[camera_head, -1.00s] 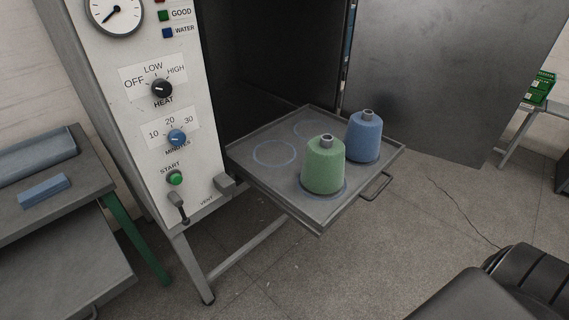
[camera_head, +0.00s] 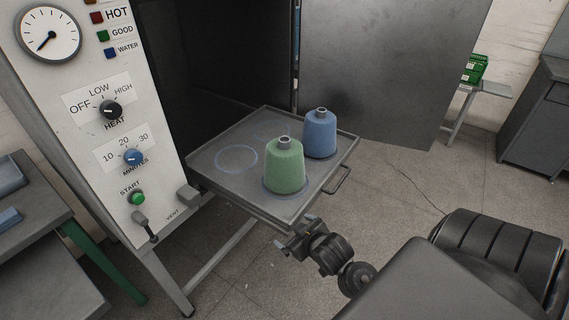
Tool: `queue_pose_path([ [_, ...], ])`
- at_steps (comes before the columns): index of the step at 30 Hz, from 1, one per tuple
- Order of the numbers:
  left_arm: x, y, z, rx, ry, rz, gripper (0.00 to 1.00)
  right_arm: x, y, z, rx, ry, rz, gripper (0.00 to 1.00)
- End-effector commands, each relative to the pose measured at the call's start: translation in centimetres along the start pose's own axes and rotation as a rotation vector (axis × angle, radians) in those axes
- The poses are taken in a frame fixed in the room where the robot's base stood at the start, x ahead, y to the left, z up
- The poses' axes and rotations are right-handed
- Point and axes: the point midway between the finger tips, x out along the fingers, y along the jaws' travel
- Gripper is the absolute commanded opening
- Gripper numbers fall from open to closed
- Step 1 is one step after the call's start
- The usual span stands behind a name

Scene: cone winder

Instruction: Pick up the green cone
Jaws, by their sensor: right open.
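The green cone (camera_head: 285,168) stands upright on the front part of the pulled-out metal tray (camera_head: 221,190), over a blue ring mark. My right gripper (camera_head: 291,238) is just in front of the tray's near edge, below and in front of the green cone. It is open and apart from the cone, with nothing seen in it. My left gripper is not in view.
A blue cone (camera_head: 320,134) stands behind and right of the green one. The tray has a handle (camera_head: 340,180) on its right edge. The machine's control panel (camera_head: 95,110) rises at left, and its open door (camera_head: 390,75) stands behind. Two ring marks are empty.

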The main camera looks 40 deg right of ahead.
Motion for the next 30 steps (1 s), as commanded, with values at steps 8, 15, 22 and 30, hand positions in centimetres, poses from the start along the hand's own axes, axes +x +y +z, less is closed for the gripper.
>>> queue_pose_path([
  [8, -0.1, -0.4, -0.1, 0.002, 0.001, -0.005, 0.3, -1.2, 6.1, -10.0, -0.014, 0.32, 0.119, 1.0],
  [15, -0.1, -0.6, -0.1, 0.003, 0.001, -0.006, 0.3, -1.4, 9.8, -14.6, -0.036, 0.506, 0.201, 1.0],
  [22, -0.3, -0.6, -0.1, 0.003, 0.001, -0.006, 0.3, -0.8, 10.3, -15.6, -0.038, 0.525, 0.209, 1.0],
  [30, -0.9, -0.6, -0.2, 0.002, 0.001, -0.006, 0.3, 2.5, 11.1, -17.5, -0.037, 0.524, 0.209, 1.0],
])
